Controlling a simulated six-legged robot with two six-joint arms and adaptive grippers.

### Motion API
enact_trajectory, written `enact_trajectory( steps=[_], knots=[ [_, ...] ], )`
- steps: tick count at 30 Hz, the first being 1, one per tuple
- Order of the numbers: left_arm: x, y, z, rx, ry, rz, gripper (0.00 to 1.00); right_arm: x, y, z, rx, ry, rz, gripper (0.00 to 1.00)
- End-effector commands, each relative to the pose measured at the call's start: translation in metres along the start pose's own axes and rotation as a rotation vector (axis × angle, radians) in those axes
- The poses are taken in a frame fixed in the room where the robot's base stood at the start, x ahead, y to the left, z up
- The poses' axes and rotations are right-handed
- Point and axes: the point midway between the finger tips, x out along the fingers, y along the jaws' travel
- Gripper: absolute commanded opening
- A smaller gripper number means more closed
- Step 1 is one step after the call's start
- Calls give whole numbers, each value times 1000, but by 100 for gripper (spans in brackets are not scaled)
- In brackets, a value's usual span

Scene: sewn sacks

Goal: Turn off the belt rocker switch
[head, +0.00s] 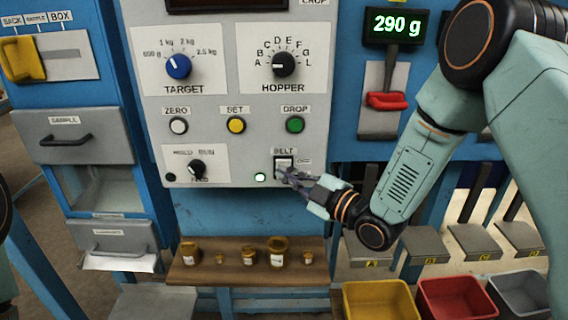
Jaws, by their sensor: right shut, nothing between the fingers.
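The belt rocker switch (284,163) sits at the lower right of the grey control panel, under a label reading BELT. My right gripper (286,174) is shut and empty, with its fingertips at the lower part of the switch. The fingertips cover part of the switch, and I cannot tell whether they touch it or which way the rocker is tipped. A small round lamp (260,177) to the left of the switch glows pale green. My left gripper does not show.
Close by on the panel are the green DROP button (295,124), the HOPPER knob (283,64) and the FEED knob (197,167). A brown shelf (220,272) with several small jars is below. A red lever handle (386,101) is to the right, under the 290 g display (396,24).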

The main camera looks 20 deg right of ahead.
Motion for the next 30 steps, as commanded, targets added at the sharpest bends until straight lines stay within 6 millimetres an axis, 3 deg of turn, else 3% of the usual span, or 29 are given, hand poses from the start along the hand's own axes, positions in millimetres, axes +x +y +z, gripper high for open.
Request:
enact_trajectory(
  steps=[30],
  knots=[
    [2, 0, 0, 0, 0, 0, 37, 6, 4, 4, 0, 0, 0, 0]
  ],
)
